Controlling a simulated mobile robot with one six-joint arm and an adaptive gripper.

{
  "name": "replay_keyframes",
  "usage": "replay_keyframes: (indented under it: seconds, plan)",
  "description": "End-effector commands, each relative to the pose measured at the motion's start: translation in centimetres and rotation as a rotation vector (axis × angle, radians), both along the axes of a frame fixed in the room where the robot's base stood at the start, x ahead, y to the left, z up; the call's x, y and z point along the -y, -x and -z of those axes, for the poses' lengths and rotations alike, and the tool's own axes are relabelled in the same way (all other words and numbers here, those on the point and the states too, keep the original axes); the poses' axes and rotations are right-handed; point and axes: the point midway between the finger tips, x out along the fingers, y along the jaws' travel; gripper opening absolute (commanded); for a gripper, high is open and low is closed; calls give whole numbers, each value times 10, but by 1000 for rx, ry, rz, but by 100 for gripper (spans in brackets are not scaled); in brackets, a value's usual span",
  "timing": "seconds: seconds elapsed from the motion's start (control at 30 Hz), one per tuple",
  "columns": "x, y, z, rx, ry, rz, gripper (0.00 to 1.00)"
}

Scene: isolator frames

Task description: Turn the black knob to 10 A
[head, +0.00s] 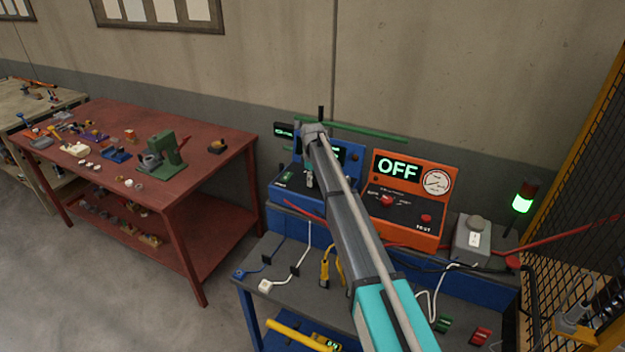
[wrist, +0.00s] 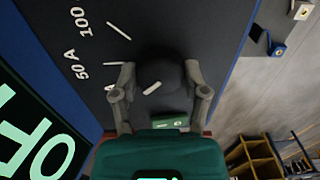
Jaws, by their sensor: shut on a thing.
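The black knob (wrist: 165,66) is on the dark face of the blue unit, in the middle of the wrist view. My gripper (wrist: 158,78) has one finger on each side of it and is shut on it. A short white mark (wrist: 152,87) on the knob slants down to the left. White ticks and the labels "50 A" (wrist: 76,63) and "100" (wrist: 81,21) are left of the knob. No "10 A" label is readable. In the head view my arm covers the knob and part of the blue unit (head: 284,199), whose display is partly hidden.
An orange unit (head: 410,239) showing "OFF" stands right of the blue one, with a red knob (head: 387,200) and a dial. A grey box (head: 472,240) and a green-lit lamp (head: 522,203) are farther right. Cables lie on the bench (head: 262,252). A red table (head: 205,150) stands left.

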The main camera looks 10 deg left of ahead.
Motion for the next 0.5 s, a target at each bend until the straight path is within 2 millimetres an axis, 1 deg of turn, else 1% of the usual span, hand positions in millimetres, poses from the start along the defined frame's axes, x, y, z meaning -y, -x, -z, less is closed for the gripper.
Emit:
replay_keyframes:
  seconds: [0.1, 0.13, 0.27, 0.3, 0.5]
  plan:
    - [1, 0, 0, -1, 2, -2, 11]
    - [1, 0, 0, -1, 2, -1, 60]
    - [0, 0, 0, 0, 1, -1, 84]
    - [0, 0, 0, 0, 1, -1, 92]
    - [0, 0, 0, 0, 1, 0, 93]
